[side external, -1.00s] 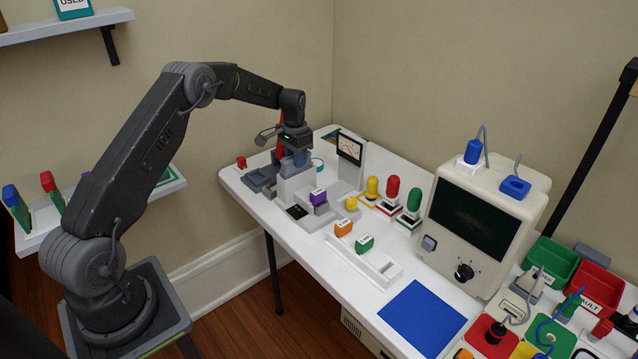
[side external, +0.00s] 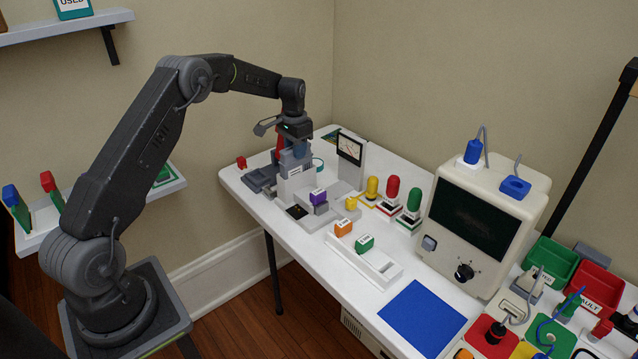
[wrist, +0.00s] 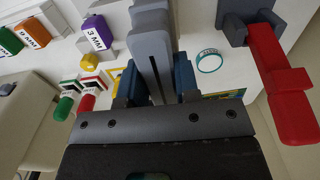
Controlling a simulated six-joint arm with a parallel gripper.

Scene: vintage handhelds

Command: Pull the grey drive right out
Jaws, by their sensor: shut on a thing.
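My gripper (side external: 299,149) is shut on the grey drive (side external: 290,161), above a pale grey dock (side external: 296,185) at the far left end of the white table. In the wrist view the drive (wrist: 152,50) is a long grey block with a dark slot, held between the blue fingertips of my gripper (wrist: 157,82). The drive stands upright over the dock. I cannot tell whether its lower end is still inside the dock.
A red lever (wrist: 284,95) on a dark grey mount stands close beside my gripper. A teal ring (wrist: 209,60) lies nearby. A meter (side external: 350,150), a purple block (side external: 318,197) and yellow, red and green bulbs stand to the right. A blue mat (side external: 423,315) is bare.

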